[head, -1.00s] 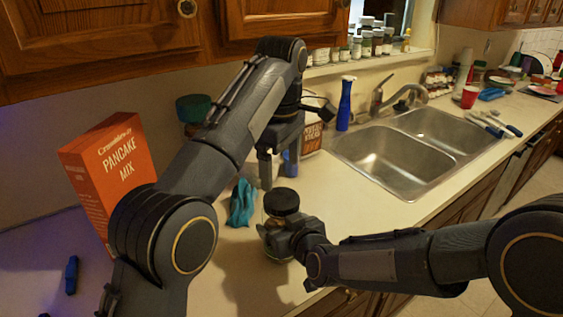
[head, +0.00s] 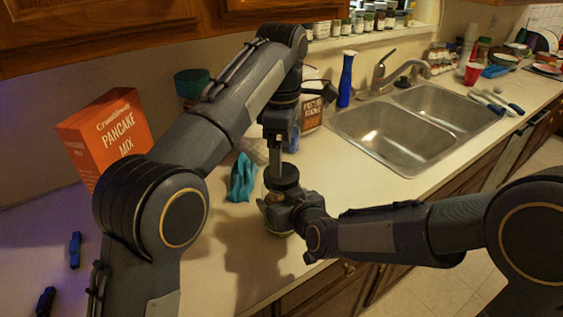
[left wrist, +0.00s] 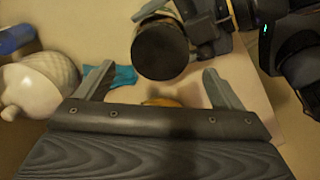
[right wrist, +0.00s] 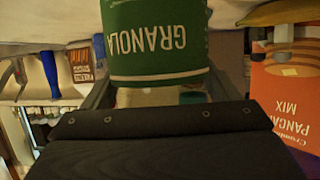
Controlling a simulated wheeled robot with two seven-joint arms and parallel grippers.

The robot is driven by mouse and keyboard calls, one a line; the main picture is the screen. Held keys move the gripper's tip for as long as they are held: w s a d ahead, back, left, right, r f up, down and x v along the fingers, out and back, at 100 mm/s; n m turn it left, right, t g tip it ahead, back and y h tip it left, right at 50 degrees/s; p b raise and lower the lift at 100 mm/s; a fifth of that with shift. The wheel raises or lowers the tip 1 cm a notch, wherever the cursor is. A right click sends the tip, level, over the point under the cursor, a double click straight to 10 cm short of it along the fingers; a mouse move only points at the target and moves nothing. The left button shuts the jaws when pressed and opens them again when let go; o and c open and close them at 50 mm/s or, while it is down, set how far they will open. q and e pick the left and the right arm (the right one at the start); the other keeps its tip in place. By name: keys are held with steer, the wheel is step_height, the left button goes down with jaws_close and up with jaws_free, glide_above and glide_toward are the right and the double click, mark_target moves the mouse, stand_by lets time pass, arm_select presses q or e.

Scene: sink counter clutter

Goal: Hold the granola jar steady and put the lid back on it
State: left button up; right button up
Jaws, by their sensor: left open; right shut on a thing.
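The granola jar (head: 278,233) stands on the counter, apparently upright, with a dark round lid (head: 284,177) on its top; how well the lid is seated I cannot tell. The jar's green GRANOLA label (right wrist: 155,40) fills the upper middle of the right wrist view. My right gripper (head: 279,208) is shut on the jar's side below the lid. My left gripper (head: 275,165) is open and empty, pointing down just behind and above the lid. In the left wrist view the lid (left wrist: 160,50) lies ahead of the open left fingers (left wrist: 158,80), not gripped.
A teal cloth (head: 242,178) lies left of the jar. A pancake mix box (head: 108,135) stands at the left. A brown-labelled package (head: 312,112) and a blue bottle (head: 345,80) stand behind. The sink (head: 385,140) is at the right. The counter between jar and sink is clear.

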arm_select(q)
steer(key=shift+f, duration=2.6)
steer(key=shift+c, duration=0.3)
steer(key=c, duration=0.9)
steer(key=m, duration=0.4)
steer(key=shift+m, duration=0.4)
steer(key=shift+c, duration=0.3)
steer(key=m, duration=1.4)
steer(key=shift+m, duration=0.4)
steer(key=o, duration=1.1)
